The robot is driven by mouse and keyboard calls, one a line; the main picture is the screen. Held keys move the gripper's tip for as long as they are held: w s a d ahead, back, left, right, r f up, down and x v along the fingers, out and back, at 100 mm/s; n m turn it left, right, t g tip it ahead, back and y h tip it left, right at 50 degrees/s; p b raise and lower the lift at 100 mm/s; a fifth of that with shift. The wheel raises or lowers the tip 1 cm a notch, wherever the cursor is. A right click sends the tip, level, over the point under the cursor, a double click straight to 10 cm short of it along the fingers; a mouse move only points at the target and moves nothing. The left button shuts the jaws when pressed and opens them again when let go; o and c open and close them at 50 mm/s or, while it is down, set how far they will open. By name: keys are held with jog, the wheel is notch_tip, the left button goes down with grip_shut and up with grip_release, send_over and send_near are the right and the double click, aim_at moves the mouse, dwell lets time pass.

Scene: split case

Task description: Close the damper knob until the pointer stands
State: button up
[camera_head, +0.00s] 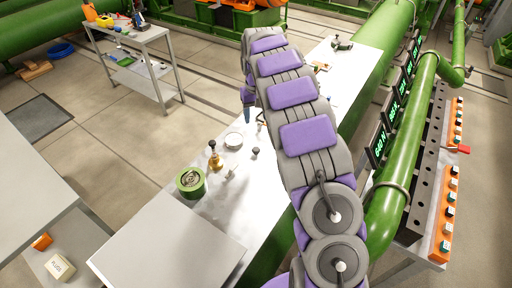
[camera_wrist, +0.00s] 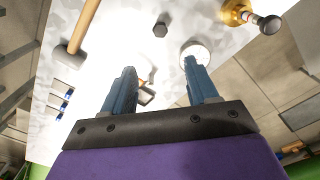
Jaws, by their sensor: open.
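My gripper (camera_head: 247,103) hangs over the white workbench (camera_head: 205,210), partly hidden by my arm. In the wrist view my gripper (camera_wrist: 160,66) has its two blue fingers apart, with nothing held between them. A green round housing with a dial face (camera_head: 190,179) stands near the bench's left edge; I cannot make out its pointer. A brass fitting (camera_head: 214,160) with a dark top stands beside it, and also shows in the wrist view (camera_wrist: 238,12). A small dark knob (camera_head: 255,151) sits to its right. I cannot tell which of these is the damper knob.
A white disc (camera_head: 233,140) lies on the bench. A wooden-handled tool (camera_wrist: 80,35) shows at the wrist view's upper left. A green pipe (camera_head: 402,150) and lit green displays (camera_head: 380,143) run along the right. A grey side cart (camera_head: 130,45) stands at the back left.

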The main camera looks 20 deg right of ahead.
aim_at(256, 149)
notch_tip(256, 149, down, 17)
jog(key=b, duration=0.3)
jog(key=shift+r, duration=0.2)
jog(key=c, duration=1.1)
